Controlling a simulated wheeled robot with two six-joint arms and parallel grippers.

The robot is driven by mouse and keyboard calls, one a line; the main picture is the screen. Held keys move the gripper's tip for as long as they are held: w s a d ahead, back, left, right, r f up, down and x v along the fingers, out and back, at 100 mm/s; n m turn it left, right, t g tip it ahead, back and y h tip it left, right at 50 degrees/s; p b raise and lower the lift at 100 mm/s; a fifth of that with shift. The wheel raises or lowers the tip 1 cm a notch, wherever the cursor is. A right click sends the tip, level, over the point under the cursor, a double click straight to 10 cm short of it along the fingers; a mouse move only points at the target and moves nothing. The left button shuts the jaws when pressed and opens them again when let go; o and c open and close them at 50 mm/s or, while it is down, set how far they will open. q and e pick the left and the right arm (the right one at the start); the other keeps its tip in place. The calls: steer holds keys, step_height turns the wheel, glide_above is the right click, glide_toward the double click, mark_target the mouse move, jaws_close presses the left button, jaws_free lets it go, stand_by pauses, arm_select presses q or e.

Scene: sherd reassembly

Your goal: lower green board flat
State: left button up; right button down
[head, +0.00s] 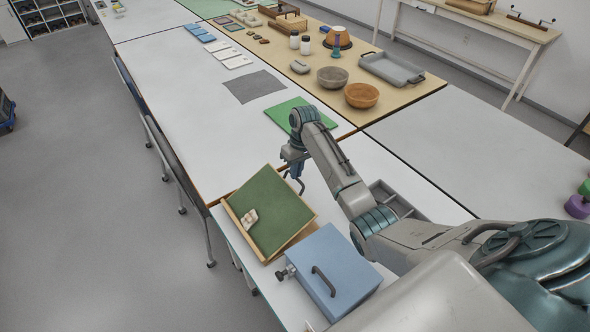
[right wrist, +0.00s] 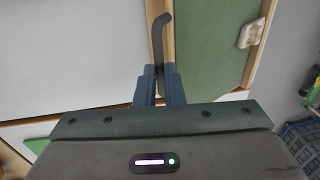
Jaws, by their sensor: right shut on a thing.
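The green board (head: 272,210) has a wooden frame and stands tilted on the near white table, with a pale sherd (head: 250,217) resting low on it by the wooden ledge. The board (right wrist: 210,45) and sherd (right wrist: 250,33) also show in the right wrist view. My right gripper (head: 294,172) is at the board's upper right edge. In the right wrist view its fingers (right wrist: 160,86) are shut on a dark curved handle (right wrist: 159,40) beside the wooden edge. How the handle joins the board is hidden. My left gripper is not in view.
A blue box (head: 345,268) with a black handle and side knob stands close to the board's lower right. A grey divided tray (head: 398,198) lies behind my right arm. A green mat (head: 285,110), grey cloth (head: 254,86) and bowls (head: 361,95) lie farther off.

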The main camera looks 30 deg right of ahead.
steer(key=d+f+b, duration=0.1)
steer(key=f, duration=0.1)
steer(key=d+f+y+b, duration=0.1)
steer(key=f, duration=0.2)
steer(key=d+f+y+b, duration=0.1)
steer(key=f, duration=0.1)
steer(key=shift+w+f+b, duration=0.1)
steer(key=shift+f+b, duration=0.2)
steer(key=shift+f, duration=0.1)
steer(key=c, duration=1.5)
jaws_free()
steer(key=shift+r, duration=0.3)
steer(key=shift+w+d+r, duration=0.1)
steer(key=shift+d, duration=0.1)
steer(key=b+v, duration=0.2)
steer(key=v, duration=0.8)
steer(key=shift+r, duration=0.25)
